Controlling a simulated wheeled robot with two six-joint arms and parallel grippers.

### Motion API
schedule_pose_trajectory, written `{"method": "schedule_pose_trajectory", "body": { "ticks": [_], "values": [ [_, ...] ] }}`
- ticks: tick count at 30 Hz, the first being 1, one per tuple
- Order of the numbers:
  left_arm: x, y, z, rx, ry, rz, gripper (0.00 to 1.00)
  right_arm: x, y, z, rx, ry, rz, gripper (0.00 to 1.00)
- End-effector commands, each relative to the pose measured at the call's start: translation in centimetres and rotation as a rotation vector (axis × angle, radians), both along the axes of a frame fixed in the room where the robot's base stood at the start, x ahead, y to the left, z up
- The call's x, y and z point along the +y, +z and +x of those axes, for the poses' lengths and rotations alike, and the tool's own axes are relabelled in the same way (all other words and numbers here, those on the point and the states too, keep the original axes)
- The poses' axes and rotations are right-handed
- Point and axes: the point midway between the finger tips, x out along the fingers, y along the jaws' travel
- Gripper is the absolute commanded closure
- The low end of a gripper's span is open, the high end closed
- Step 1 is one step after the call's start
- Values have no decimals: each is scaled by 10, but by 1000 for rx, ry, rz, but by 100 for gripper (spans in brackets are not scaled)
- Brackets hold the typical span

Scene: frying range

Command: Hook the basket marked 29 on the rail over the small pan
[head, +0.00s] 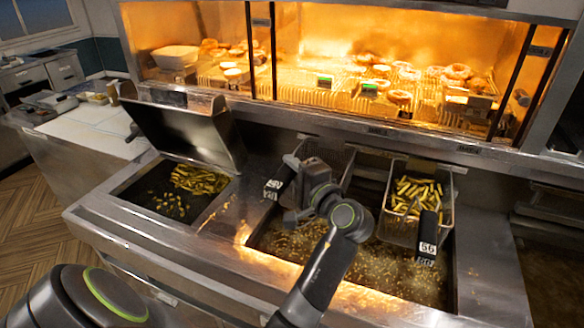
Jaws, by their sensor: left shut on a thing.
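My left gripper (292,184) is over the left part of the wide oil pan (300,242), shut on the black handle (284,178) of a wire basket. The handle's white tag (272,188) is too small and tilted to read surely. The basket's mesh (336,160) shows behind the gripper, near the pan's back wall; its contents are hidden by my wrist. The small pan (148,196) is at the left, with loose golden pieces in its oil. No rail over it can be made out. My right gripper is not in view.
A second basket (402,229), full of golden pieces, hangs at the right of the wide pan; its handle tag (427,248) reads 56. A raised metal lid (190,128) stands behind the small pan. A lit food warmer (330,117) overhangs the back.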

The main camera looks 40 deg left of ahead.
Motion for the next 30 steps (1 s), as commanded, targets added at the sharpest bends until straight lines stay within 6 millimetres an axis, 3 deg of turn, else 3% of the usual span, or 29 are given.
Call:
{"method": "schedule_pose_trajectory", "body": {
  "ticks": [8,30],
  "values": [
    [1,-1,0,-3,-1,2,100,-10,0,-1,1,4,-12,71],
    [1,-12,0,-1,0,2,100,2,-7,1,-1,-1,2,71]
  ]
}}
